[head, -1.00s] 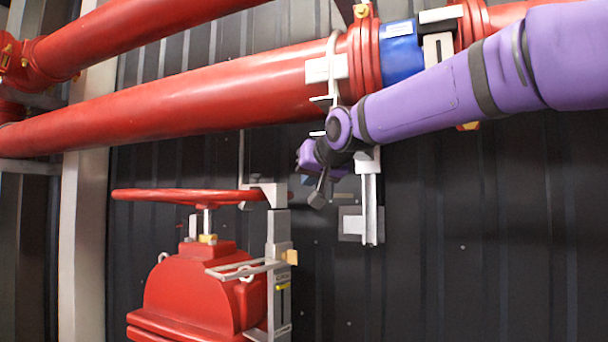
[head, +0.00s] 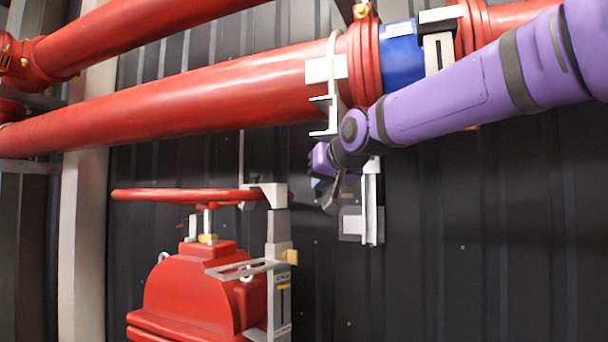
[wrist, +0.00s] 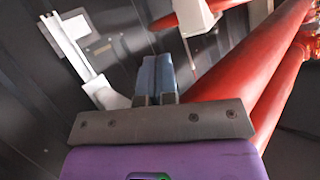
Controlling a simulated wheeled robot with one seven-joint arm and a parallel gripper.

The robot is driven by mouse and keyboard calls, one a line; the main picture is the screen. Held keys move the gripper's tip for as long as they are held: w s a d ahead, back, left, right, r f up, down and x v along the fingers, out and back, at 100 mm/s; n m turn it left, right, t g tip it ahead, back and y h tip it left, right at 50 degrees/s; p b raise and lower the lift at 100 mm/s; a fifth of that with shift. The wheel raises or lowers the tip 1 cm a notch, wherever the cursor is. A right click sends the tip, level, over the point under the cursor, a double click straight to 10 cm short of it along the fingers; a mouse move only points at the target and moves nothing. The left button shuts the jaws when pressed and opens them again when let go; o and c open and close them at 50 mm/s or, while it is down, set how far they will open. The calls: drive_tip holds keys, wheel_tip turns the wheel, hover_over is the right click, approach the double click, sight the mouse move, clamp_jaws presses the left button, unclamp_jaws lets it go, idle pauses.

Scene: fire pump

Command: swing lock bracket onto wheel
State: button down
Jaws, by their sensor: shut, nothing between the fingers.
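The red handwheel (head: 180,194) lies level on top of the red valve at lower left in the head view. A pale grey lock bracket (head: 270,194) on an upright post is at the right side of the wheel's rim and appears to overlap it. My gripper (head: 318,184) is to the right of the bracket, apart from it, and partly hidden by my wrist. In the wrist view my gripper's blue fingers (wrist: 156,62) are together with nothing between them. A pale block (wrist: 203,18) beside a red bar shows ahead; I cannot tell whether it is the bracket.
A large red pipe (head: 220,88) runs across above, with a white pipe clamp (head: 326,70). A grey wall bracket (head: 371,210) stands just right of my gripper, against the dark ribbed wall (head: 470,250). The lower right is clear.

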drive_tip(key=s+d, duration=0.1)
drive_tip(key=s+d+f, duration=0.1)
drive_tip(key=d, duration=0.1)
drive_tip(key=shift+s, duration=0.15)
idle(0.5)
drive_tip(key=s+d+f+m+g+h, duration=0.1)
drive_tip(key=s+d+f+g+h, duration=0.1)
drive_tip(key=s+d+f, duration=0.6)
drive_tip(key=s+d+f+m+g+h, duration=0.1)
drive_tip(key=s+d+f+g+h, duration=0.1)
drive_tip(key=s+d+f, duration=0.6)
drive_tip(key=s+d+f+m+g+h, duration=0.1)
drive_tip(key=s+d+f, duration=0.7)
drive_tip(key=s, duration=0.8)
drive_tip(key=d+g+h, duration=0.1)
drive_tip(key=d, duration=0.2)
drive_tip(key=shift+s+d+g, duration=0.3)
drive_tip(key=shift+s+d, duration=0.05)
drive_tip(key=shift+d, duration=0.05)
